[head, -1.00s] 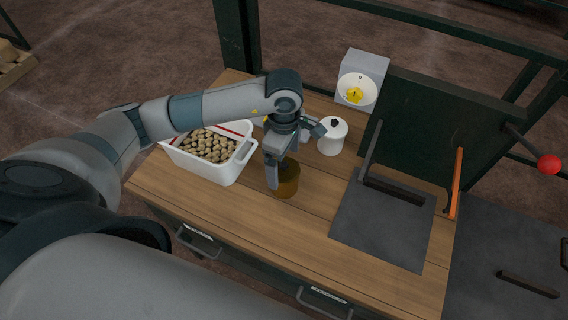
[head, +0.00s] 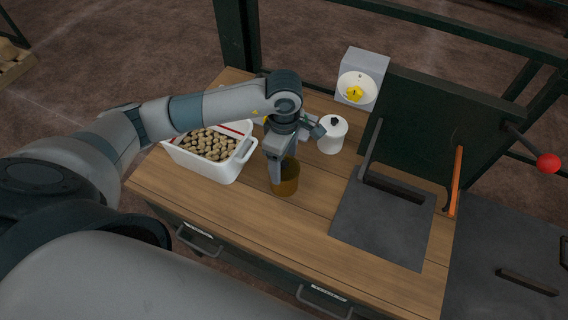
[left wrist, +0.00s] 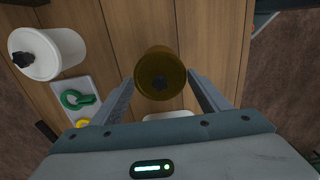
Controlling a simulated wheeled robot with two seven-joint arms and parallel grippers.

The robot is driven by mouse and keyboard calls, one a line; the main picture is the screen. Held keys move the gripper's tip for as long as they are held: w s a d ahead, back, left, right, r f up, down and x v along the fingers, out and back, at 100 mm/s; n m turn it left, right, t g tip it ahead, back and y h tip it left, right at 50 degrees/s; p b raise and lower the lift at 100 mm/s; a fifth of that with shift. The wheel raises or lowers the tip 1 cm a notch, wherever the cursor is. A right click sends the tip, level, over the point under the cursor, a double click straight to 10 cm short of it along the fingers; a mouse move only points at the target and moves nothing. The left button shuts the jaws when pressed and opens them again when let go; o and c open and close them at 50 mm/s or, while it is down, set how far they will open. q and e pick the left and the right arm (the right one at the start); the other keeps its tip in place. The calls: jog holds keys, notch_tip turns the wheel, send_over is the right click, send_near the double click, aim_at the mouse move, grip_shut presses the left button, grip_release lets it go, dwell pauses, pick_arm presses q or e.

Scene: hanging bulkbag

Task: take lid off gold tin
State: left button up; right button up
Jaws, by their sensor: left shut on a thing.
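The gold tin (head: 288,181) is a brownish-gold cylinder standing upright on the wooden bench, right of the white bin. In the left wrist view its round lid (left wrist: 150,86) faces the camera, with a dark knob in the middle. My left gripper (head: 278,180) comes down over the tin from above. In the left wrist view its two fingers flank the lid, and it is shut on the lid. Part of the tin is hidden behind a finger in the head view. I cannot tell whether the lid is apart from the tin. My right gripper is not in view.
A white bin (head: 240,164) of brown lumps stands to the left. A white lidded canister (head: 332,136) stands just behind the tin, and a dial scale (head: 361,78) behind that. A dark metal plate (head: 385,225) lies to the right. The front of the bench is clear.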

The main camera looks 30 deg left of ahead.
aim_at(284, 162)
pick_arm(q)
jog(key=shift+r, duration=0.15)
jog(key=shift+r+b, duration=0.5)
jog(key=shift+r, duration=0.05)
notch_tip(284, 162, up, 2)
jog(key=shift+w+r+b, duration=0.1)
jog(key=shift+b, duration=0.6)
jog(key=w+d+r+b, duration=0.1)
jog(key=d+r+b, duration=0.2)
jog(key=d+r, duration=0.4)
jog(key=d, duration=0.4)
jog(key=shift+d+r+b, duration=0.2)
jog(key=shift+d+b, duration=0.1)
jog(key=shift+b, duration=0.1)
jog(key=shift+a, duration=0.1)
